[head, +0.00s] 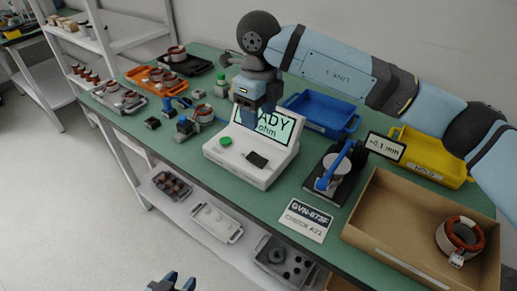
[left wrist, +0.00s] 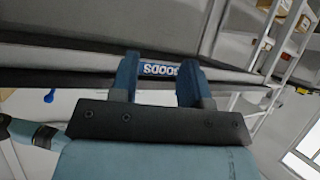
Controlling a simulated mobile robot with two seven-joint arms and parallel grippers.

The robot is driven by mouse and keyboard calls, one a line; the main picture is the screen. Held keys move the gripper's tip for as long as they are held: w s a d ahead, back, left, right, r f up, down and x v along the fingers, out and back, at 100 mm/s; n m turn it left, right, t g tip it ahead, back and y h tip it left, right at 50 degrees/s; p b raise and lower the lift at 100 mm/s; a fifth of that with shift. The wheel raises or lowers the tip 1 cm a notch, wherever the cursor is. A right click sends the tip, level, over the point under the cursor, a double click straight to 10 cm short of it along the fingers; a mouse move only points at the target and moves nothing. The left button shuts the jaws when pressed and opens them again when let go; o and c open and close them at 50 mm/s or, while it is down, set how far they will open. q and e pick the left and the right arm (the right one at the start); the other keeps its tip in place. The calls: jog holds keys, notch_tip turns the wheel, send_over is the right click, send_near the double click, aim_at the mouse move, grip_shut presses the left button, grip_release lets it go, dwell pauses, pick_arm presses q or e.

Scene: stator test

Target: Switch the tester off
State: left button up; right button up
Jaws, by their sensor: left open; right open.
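The tester (head: 238,172) is a white box on the green bench with a tilted screen (head: 282,127) that is lit and reads "…ADY ohm". A green button (head: 226,141) and a dark part (head: 257,159), perhaps a switch or socket, sit on its front top face. My right gripper (head: 260,118) is open, pointing down in front of the screen and hiding part of its text; I cannot tell whether it touches. My left gripper (head: 172,284) is low at the bottom edge, away from the bench. In the left wrist view it (left wrist: 160,82) is open and empty.
A gauge with a blue lever (head: 333,172) stands right of the tester. A cardboard box (head: 405,228) holds a copper-wound stator (head: 460,238). Blue (head: 322,114) and yellow (head: 430,158) bins stand behind. Stators and trays fill the bench's left end. A label (left wrist: 160,69) shows beyond my left fingers.

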aim_at(259, 159)
notch_tip(259, 159, down, 13)
jog(key=shift+s+r+b, duration=0.1)
jog(key=shift+r+b, duration=0.1)
jog(key=shift+b, duration=0.4)
